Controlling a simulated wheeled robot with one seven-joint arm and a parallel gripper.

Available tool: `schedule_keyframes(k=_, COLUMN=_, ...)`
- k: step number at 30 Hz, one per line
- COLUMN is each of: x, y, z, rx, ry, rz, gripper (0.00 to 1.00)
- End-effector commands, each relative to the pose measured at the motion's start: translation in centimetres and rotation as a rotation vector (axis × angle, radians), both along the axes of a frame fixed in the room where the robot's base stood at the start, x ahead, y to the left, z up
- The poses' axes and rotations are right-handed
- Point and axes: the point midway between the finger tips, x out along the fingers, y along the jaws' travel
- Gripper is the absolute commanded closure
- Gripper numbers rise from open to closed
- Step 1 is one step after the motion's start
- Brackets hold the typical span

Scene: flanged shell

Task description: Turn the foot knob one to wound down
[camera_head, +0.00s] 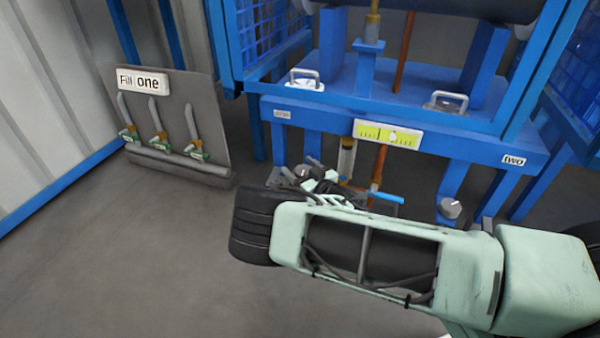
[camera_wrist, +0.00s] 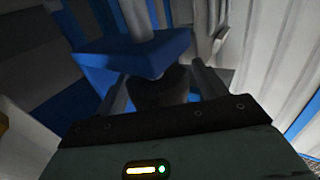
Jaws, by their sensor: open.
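Foot knob one (camera_head: 302,171) is a small grey knob under the blue frame's left leg, mostly hidden by my gripper. My gripper (camera_head: 312,180) is at this foot, partly hidden by my own arm. In the wrist view my gripper (camera_wrist: 160,92) is open, with one finger on each side of a dark rounded thing (camera_wrist: 160,88), apparently the knob, below a blue plate. It is too dark to tell whether the fingers touch it. The knob's turned position cannot be read.
The blue frame (camera_head: 440,137) carries a small left plate (camera_head: 282,114), a level gauge (camera_head: 388,134) and a "two" plate (camera_head: 514,160). Foot knob two (camera_head: 450,208) is at the right leg. A "Fill one" valve panel (camera_head: 180,110) stands left. Floor (camera_head: 130,260) at front left is clear.

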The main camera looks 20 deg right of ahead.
Motion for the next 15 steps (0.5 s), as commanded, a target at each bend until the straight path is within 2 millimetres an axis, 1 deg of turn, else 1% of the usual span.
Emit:
schedule_keyframes(k=3, x=0.33, y=0.14, z=-0.03, rx=0.0, ry=0.001, rz=0.0, gripper=0.29)
schedule_keyframes(k=9, x=0.35, y=0.13, z=0.04, rx=0.0, ry=0.001, rz=0.0, gripper=0.29)
schedule_keyframes(k=10, x=0.35, y=0.13, z=0.04, rx=0.0, ry=0.001, rz=-0.001, gripper=0.32)
schedule_keyframes(k=11, x=0.35, y=0.13, z=0.03, rx=0.0, ry=0.001, rz=0.0, gripper=0.4)
schedule_keyframes(k=12, x=0.34, y=0.13, z=0.03, rx=0.0, ry=0.001, rz=-0.001, gripper=0.51)
schedule_keyframes(k=14, x=0.33, y=0.11, z=0.02, rx=0.0, ry=0.001, rz=-0.001, gripper=0.68)
schedule_keyframes(k=15, x=0.33, y=0.11, z=0.02, rx=0.0, ry=0.001, rz=-0.001, gripper=0.74)
